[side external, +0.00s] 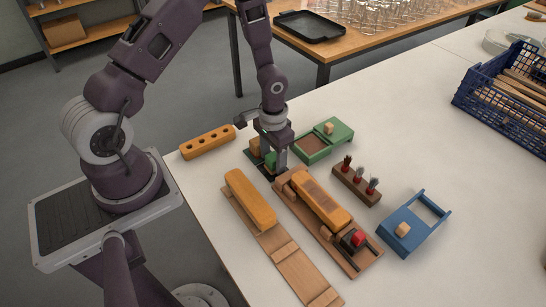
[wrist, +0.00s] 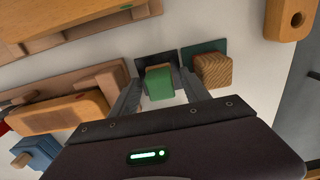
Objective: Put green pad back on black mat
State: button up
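The green pad (wrist: 159,84) is a small green block. In the wrist view it appears over the near part of the black mat (wrist: 146,64); I cannot tell whether it rests on it. My gripper (wrist: 160,82) is open, with one finger on each side of the pad and a gap at both sides. In the side view my gripper (side external: 277,164) is low over the mats, and the green pad (side external: 270,160) is partly hidden beside a finger. The black mat (side external: 262,171) shows only in part there.
A wooden block (wrist: 213,70) sits on a green mat (wrist: 190,54) beside the black mat. A wooden fixture with a brush body (side external: 320,202), a green tray (side external: 341,137), a holder with bristle tufts (side external: 356,187) and a drilled wooden bar (side external: 207,142) stand close around.

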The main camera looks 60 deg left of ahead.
jog(key=shift+r, duration=0.1)
notch_tip(320, 180, up, 12)
notch_tip(320, 180, up, 12)
jog(key=t+y, duration=0.1)
jog(key=t, duration=0.1)
send_over(273, 157)
jog(key=s+d, duration=0.1)
jog(key=s, duration=0.4)
jog(key=s+d+r+t, duration=0.1)
jog(key=s+d+r, duration=0.1)
jog(key=s+r, duration=0.2)
jog(key=s+d+r+t+h, duration=0.1)
jog(key=s+d+r+t, duration=0.1)
jog(key=s+r, duration=0.3)
jog(key=s+d, duration=0.1)
jog(key=s, duration=0.3)
jog(key=shift+s+t, duration=0.3)
jog(key=shift+s, duration=0.05)
